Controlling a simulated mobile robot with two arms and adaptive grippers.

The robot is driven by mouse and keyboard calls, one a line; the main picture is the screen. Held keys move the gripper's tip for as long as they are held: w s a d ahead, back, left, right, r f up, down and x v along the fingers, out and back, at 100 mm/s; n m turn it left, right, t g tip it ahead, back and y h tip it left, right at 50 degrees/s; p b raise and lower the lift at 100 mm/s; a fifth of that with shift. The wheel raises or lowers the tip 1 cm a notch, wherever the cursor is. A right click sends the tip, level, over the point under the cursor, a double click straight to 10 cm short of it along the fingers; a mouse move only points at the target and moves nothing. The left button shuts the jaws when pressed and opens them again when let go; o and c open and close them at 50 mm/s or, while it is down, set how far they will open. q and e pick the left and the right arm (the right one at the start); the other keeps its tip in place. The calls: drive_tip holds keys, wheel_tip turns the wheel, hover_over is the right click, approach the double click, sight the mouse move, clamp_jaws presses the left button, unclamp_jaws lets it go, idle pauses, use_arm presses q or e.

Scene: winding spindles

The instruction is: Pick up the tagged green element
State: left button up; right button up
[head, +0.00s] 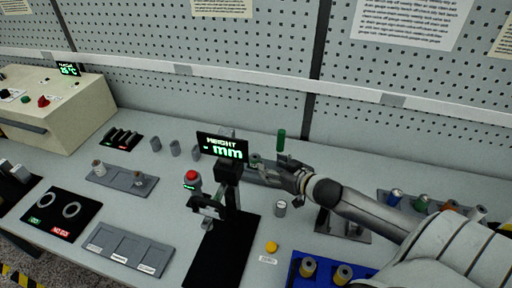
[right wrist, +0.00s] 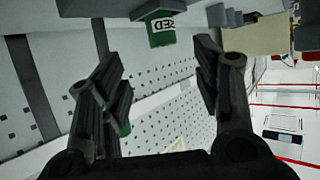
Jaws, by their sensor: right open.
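A green element with a white tag (right wrist: 162,28) shows at the top of the right wrist view, beyond and between the fingertips; letters ending in "ED" are readable. In the head view, a small green piece with a pale mark (head: 255,160) sits just left of my right gripper (head: 280,174), perhaps the same element. My right gripper is open and empty, its fingers apart in the right wrist view (right wrist: 155,75). A tall green cylinder (head: 281,140) stands upright just behind the gripper. A bit of green also shows behind the left finger in the wrist view. My left gripper is out of view.
A black gauge stand with a display (head: 222,147) stands left of the gripper, close by. A red button (head: 191,176) is beside it. A grey cylinder (head: 280,208) and yellow button (head: 271,247) are in front. A blue tray (head: 297,270) lies at the front right.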

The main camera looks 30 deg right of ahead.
sight(255, 157)
drive_tip(key=shift+w+r, duration=0.1)
drive_tip(key=shift+w, duration=0.4)
drive_tip(key=shift+w+a, duration=0.15)
drive_tip(key=shift+w, duration=0.2)
drive_tip(key=x, duration=0.3)
drive_tip(key=shift+s+p, duration=0.1)
drive_tip(key=shift+p, duration=0.25)
drive_tip(key=shift+w+f, duration=0.3)
drive_tip(key=shift+w, duration=0.1)
drive_tip(key=shift+w+p, duration=0.35)
drive_tip(key=p+x, duration=0.1)
drive_tip(key=x, duration=0.2)
drive_tip(key=shift+a+f, duration=0.1)
drive_tip(key=shift+w+f, duration=0.35)
drive_tip(key=shift+w, duration=0.25)
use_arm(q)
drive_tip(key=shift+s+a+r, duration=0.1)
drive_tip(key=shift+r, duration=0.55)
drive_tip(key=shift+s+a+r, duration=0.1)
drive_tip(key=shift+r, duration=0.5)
